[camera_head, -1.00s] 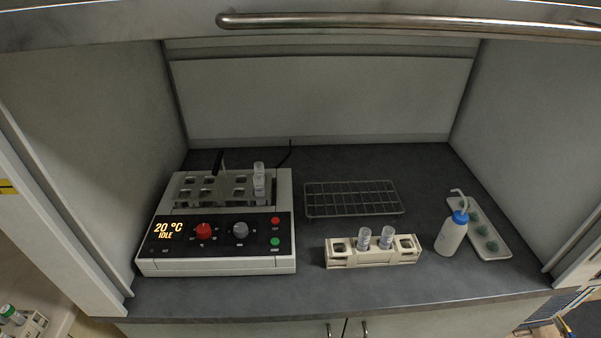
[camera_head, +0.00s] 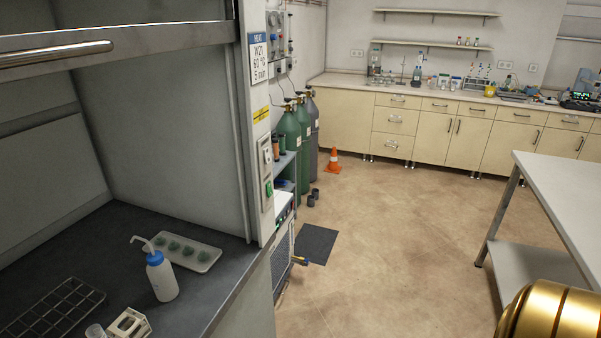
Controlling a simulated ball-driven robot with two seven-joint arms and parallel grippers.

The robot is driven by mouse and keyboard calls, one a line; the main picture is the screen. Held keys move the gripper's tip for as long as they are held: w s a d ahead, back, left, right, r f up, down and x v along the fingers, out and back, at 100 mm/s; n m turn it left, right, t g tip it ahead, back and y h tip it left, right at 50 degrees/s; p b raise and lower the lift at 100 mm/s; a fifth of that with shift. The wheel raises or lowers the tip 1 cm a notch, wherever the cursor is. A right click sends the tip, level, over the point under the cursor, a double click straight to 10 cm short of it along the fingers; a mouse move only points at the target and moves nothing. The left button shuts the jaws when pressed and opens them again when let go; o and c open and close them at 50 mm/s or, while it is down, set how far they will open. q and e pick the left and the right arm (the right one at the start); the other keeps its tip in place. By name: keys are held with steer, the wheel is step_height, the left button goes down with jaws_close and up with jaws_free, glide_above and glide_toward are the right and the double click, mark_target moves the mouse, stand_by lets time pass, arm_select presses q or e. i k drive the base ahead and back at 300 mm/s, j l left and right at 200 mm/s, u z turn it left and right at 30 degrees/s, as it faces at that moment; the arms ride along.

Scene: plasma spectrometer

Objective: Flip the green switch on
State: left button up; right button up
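A small green switch (camera_head: 269,189) sits in the lower part of a narrow pale panel on the front post at the right side of the fume hood. A second, whitish switch (camera_head: 267,156) sits above it on the same panel. The green switch is too small to tell whether it is on or off. Neither of my grippers is in view.
The hood worktop holds a wash bottle (camera_head: 161,277), a tray of green items (camera_head: 186,252), a wire rack (camera_head: 52,309) and a pale tube holder (camera_head: 128,325). Gas cylinders (camera_head: 291,143) and a cone (camera_head: 333,161) stand behind; a table (camera_head: 570,190) is right. The middle floor is clear.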

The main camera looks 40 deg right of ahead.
mark_target(269, 186)
steer(key=l+z, duration=0.15)
steer(key=z, duration=0.9)
steer(key=i+j, duration=0.05)
